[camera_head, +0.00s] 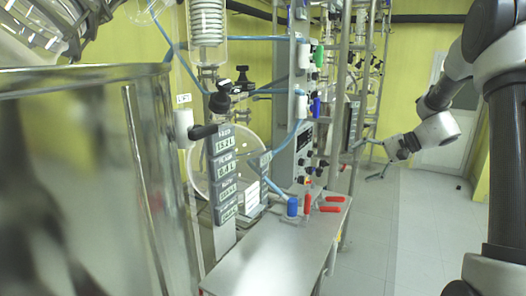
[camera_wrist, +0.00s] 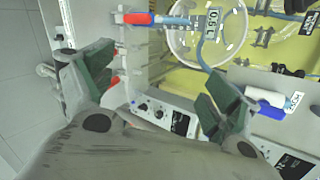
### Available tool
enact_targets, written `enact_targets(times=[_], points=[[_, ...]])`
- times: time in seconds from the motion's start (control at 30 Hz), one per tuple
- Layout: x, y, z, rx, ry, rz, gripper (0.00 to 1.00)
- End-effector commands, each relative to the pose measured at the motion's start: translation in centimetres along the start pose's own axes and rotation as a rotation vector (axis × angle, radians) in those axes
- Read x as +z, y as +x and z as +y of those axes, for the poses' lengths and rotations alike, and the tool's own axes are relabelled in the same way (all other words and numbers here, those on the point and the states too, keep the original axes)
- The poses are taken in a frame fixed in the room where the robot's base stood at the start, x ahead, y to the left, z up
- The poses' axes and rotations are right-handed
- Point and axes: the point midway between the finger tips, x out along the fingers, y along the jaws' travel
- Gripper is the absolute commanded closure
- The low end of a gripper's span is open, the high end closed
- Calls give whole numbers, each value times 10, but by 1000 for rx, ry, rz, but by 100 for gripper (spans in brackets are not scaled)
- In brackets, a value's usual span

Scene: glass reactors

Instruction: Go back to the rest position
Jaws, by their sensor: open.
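My gripper (camera_head: 368,160) is at the end of my arm on the right of the head view, pointing left. It hangs in the air in front of the pale floor, apart from the bench and the frame. In the wrist view my gripper (camera_wrist: 152,78) shows its two fingers with green pads spread wide. Nothing is between the pads. Behind them are a grey control panel (camera_wrist: 165,112) and the bench parts, at a distance that I cannot tell exactly.
A metal bench (camera_head: 275,262) carries a blue-capped part (camera_head: 292,206) and red-handled valves (camera_head: 330,208). A metal frame (camera_head: 338,90) stands mid-view. The floor (camera_head: 410,235) at right is clear, with a door (camera_head: 452,125) behind.

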Motion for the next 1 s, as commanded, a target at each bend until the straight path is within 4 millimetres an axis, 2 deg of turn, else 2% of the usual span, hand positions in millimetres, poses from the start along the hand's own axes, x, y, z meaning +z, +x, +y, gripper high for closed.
enact_targets(times=[0.03,0.2,0.3,0.5,0.6,0.73,1.0], points=[[26,-8,16,96,-13,-1,11],[107,-54,75,439,-119,23,11],[150,-86,100,611,-225,53,11],[217,-142,135,858,-485,136,11],[242,-160,145,925,-614,177,11],[266,-170,148,935,-728,226,11],[282,-172,128,882,-834,291,11]])
